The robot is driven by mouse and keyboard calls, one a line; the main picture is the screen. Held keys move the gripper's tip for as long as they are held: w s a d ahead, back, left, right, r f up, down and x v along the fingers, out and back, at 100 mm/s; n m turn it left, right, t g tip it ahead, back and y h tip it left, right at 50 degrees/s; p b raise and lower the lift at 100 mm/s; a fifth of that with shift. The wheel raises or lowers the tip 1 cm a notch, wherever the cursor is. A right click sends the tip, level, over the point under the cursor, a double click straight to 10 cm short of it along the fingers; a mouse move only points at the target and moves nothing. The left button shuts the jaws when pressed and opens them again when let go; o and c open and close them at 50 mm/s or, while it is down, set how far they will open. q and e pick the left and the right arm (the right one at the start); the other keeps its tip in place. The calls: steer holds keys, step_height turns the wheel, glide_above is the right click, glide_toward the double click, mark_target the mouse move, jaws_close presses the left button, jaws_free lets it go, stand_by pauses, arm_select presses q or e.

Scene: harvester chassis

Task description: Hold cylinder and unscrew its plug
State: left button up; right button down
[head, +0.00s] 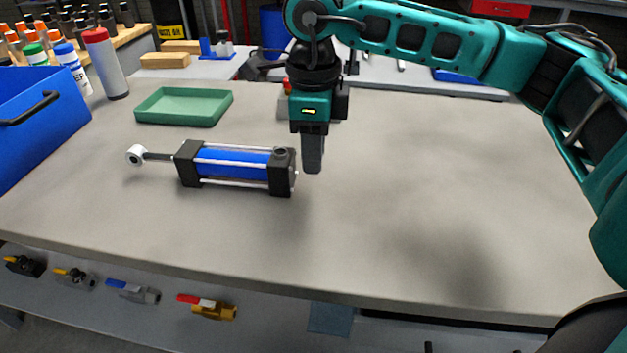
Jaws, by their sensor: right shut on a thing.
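The cylinder (233,165) lies on the grey table, with a blue barrel, black end caps and a rod with a white eye pointing left. A round dark port or fitting shows on top of its right end cap. My right gripper (312,160) points down just to the right of that end cap, close beside it. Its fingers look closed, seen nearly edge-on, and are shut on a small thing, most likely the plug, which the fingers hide. I cannot tell whether the fingers touch the cylinder. My left gripper is not in view.
A green tray (183,107) sits behind the cylinder. A blue bin (38,118) and several bottles stand at the left. Several valves, one with a red handle (207,305), show below the table's front edge. The table's middle and right are clear.

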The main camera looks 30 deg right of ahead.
mark_target(314, 192)
steer(key=shift+f+b, duration=0.35)
steer(key=shift+f, duration=2.45)
steer(key=shift+f, duration=0.15)
steer(key=c, duration=0.9)
jaws_free()
steer(key=shift+o, duration=0.2)
